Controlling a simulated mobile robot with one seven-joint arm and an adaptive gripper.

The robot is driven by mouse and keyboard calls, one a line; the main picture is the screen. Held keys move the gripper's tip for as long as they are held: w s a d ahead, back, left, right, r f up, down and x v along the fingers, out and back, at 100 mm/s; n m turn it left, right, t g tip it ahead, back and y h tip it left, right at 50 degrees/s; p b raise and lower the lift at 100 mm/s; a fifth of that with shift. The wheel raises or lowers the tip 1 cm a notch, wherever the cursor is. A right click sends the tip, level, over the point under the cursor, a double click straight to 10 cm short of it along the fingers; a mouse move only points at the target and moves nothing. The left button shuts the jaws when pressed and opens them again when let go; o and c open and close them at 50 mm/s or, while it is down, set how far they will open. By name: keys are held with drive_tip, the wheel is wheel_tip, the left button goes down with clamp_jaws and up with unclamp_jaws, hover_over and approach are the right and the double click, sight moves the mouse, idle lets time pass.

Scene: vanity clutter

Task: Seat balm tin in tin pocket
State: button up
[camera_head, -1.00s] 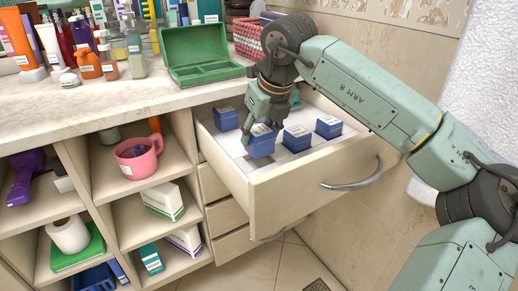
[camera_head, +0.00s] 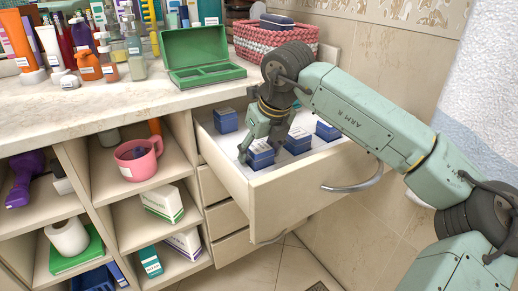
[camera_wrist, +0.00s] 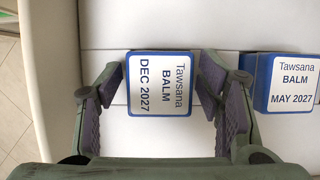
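A blue balm tin (camera_head: 260,158) with a white label stands near the front left of the open drawer. In the wrist view this tin (camera_wrist: 160,84) reads "Tawsana BALM DEC 2027". My gripper (camera_head: 260,147) is low over it. In the wrist view my gripper (camera_wrist: 163,78) is open, with one finger on each side of the tin. A green case (camera_head: 205,73) stands open on the counter with empty compartments. I cannot tell which compartment is the tin pocket.
Another tin (camera_wrist: 290,82), marked MAY 2027, stands to the right. More blue tins (camera_head: 226,120) are in the drawer (camera_head: 290,185). Bottles (camera_head: 108,62) crowd the counter's left. Open shelves lie left of the drawer.

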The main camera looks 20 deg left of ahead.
drive_tip(key=shift+r, duration=0.15)
drive_tip(key=shift+r, duration=0.2)
drive_tip(key=v, duration=1.1)
drive_tip(key=shift+d+r, duration=0.15)
drive_tip(key=shift+r, duration=0.2)
drive_tip(key=shift+s, duration=0.1)
